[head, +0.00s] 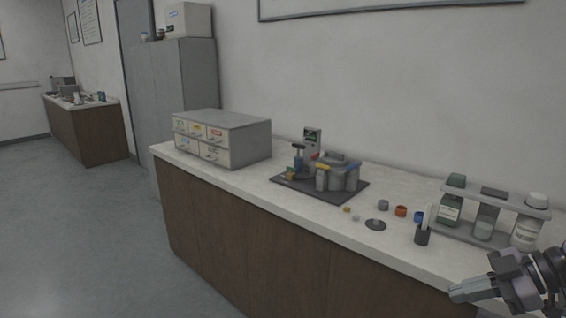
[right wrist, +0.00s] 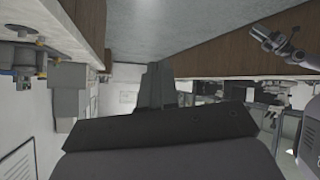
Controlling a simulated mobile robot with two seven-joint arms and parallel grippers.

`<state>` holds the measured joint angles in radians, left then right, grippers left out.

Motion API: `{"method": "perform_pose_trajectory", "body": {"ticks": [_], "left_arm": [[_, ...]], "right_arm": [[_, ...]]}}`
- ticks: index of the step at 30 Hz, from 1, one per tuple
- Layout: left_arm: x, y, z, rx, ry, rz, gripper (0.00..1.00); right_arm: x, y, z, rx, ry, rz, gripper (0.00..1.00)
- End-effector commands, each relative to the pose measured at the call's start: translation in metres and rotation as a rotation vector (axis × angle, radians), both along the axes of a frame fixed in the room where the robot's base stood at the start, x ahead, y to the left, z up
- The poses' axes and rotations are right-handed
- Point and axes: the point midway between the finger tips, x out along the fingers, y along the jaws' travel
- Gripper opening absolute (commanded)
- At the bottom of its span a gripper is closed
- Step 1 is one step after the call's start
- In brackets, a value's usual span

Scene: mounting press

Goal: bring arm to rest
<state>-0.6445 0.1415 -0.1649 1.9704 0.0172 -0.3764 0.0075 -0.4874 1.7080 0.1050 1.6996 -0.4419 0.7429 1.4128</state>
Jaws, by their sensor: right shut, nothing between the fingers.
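My right gripper (head: 468,291) is at the lower right of the head view, over the counter's front edge. Its fingers are together and hold nothing. In the right wrist view its dark fingers (right wrist: 156,86) point away, closed, in the middle. Another grey gripper, which looks like my left one (right wrist: 268,38), shows small at the upper right of the right wrist view; whether its fingers are open is too small to tell. It does not show in the head view. The mounting press (head: 337,173) stands on a dark base plate (head: 318,195) on the counter, apart from my right gripper.
Near the right gripper are a rack (head: 462,234) with several bottles and a dark cup (head: 422,236) with white sticks. Small rings and a grey disc (head: 375,225) lie between cup and press. A drawer box (head: 240,140) stands at the far end. Floor (head: 90,230) at left is clear.

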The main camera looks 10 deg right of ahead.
Motion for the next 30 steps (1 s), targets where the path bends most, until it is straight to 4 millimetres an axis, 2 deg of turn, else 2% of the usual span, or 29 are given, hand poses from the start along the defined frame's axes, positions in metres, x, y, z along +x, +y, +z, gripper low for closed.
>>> {"method": "perform_pose_trajectory", "body": {"ticks": [1, 10, 17, 23, 30], "left_arm": [[0.000, 0.000, 0.000, 0.001, 0.001, -0.001, 0.43], [-0.002, 0.001, -0.002, 0.004, 0.003, 0.000, 0.43], [-0.002, 0.002, -0.002, 0.006, 0.003, 0.001, 0.43], [-0.002, 0.003, -0.001, 0.008, 0.001, 0.002, 0.43], [-0.003, 0.003, 0.000, 0.010, 0.000, 0.001, 0.43]], "right_arm": [[-0.003, 0.000, -0.014, 0.048, -0.034, -0.037, 0.00], [-0.023, 0.007, -0.087, 0.192, -0.209, -0.293, 0.00], [-0.047, 0.027, -0.145, 0.222, -0.246, -0.522, 0.00], [-0.075, 0.059, -0.193, 0.213, -0.199, -0.703, 0.00], [-0.110, 0.120, -0.238, 0.190, -0.059, -0.860, 0.00]]}}
